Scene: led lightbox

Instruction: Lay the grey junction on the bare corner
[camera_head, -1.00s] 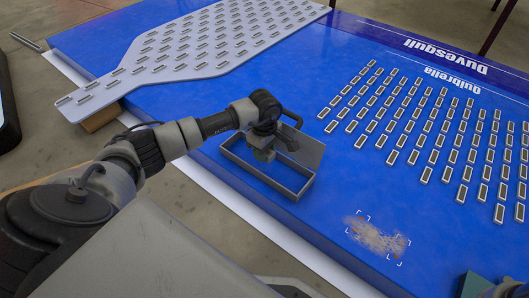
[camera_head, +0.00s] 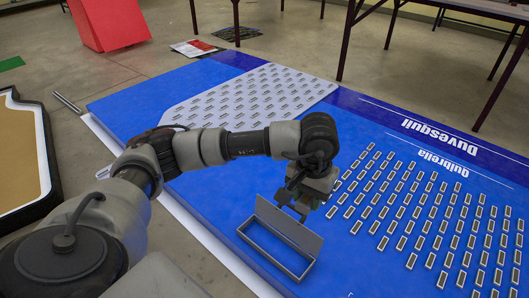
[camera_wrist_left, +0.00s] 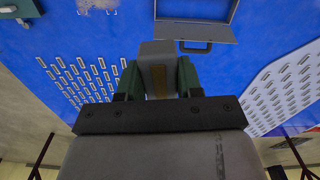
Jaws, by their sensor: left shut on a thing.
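My left gripper (camera_head: 300,208) is above the hinge side of an open grey case, over the blue panel. In the left wrist view its green fingers (camera_wrist_left: 160,80) are shut on a grey block with a tan stripe, which looks like the grey junction (camera_wrist_left: 157,58). In the head view the gripper mostly hides the block. My right gripper is not seen.
The grey case (camera_head: 262,247) stands open on the blue panel (camera_head: 205,205), its lid (camera_head: 290,224) raised. Rows of small modules (camera_head: 420,220) cover the panel's right side. A grey plate of modules (camera_head: 262,100) lies at the back.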

